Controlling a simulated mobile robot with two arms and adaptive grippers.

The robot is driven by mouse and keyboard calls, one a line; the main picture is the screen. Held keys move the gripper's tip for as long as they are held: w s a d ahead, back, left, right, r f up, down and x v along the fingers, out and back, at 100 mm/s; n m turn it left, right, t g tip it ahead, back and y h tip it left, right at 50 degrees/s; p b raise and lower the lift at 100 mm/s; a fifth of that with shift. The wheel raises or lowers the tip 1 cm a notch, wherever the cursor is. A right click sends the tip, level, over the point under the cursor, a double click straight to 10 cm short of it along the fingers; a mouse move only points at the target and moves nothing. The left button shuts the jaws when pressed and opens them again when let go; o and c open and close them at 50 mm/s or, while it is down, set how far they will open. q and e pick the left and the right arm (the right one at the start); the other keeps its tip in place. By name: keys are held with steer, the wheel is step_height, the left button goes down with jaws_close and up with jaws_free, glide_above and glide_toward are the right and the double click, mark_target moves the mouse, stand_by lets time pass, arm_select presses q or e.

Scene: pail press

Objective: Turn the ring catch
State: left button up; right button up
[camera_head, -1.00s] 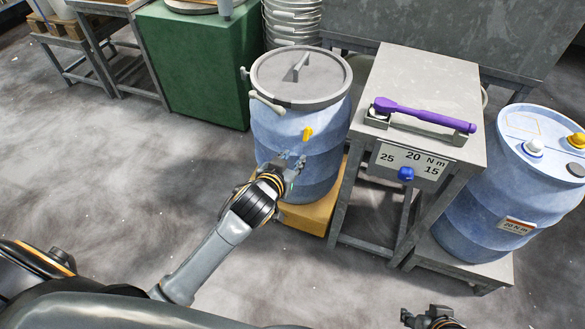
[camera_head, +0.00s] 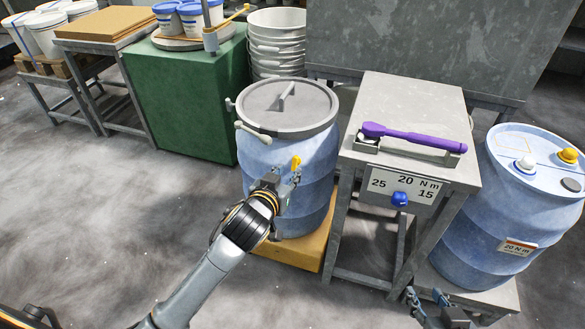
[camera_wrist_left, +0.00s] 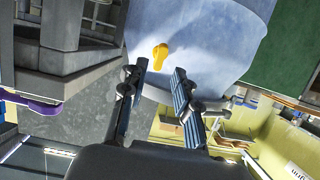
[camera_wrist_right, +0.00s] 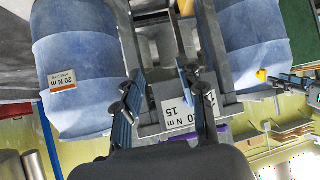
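A blue drum (camera_head: 290,210) with a grey lid (camera_head: 270,100) and dark closing ring (camera_head: 293,131) stands left of the metal bench. A yellow tab (camera_head: 296,162), possibly the ring catch, is on its upper front wall. My left gripper (camera_head: 286,177) is just below the tab. In the left wrist view, the fingers of the left gripper (camera_wrist_left: 160,68) are apart and the yellow tab (camera_wrist_left: 160,55) is just ahead between their tips; I cannot tell whether they touch it. My right gripper (camera_head: 427,298) is low before the bench. In the right wrist view, the right gripper (camera_wrist_right: 160,70) is open and empty.
The metal bench (camera_head: 425,95) holds a purple wrench (camera_head: 412,137) in a cradle; a dial plate (camera_head: 405,186) with a blue knob is on its front. Another blue drum (camera_head: 515,220) stands right. A green block (camera_head: 190,90) stands left. Floor at left is clear.

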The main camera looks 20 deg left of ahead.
mark_target(294, 165)
arm_select(q)
steer(key=shift+b+x, duration=0.65)
steer(key=shift+x, duration=0.3)
steer(key=shift+w+f, duration=0.1)
steer(key=shift+w, duration=0.3)
steer(key=shift+x, duration=1.1)
jaws_close()
arm_select(e)
steer(key=w+r+t, duration=0.1)
steer(key=r, duration=0.1)
steer(key=w+a+r+t, duration=0.1)
steer(key=w+r, duration=0.1)
steer(key=shift+w+a+t+y, duration=0.1)
steer(key=shift+a+t+y, duration=0.1)
steer(key=shift+t+y, duration=0.2)
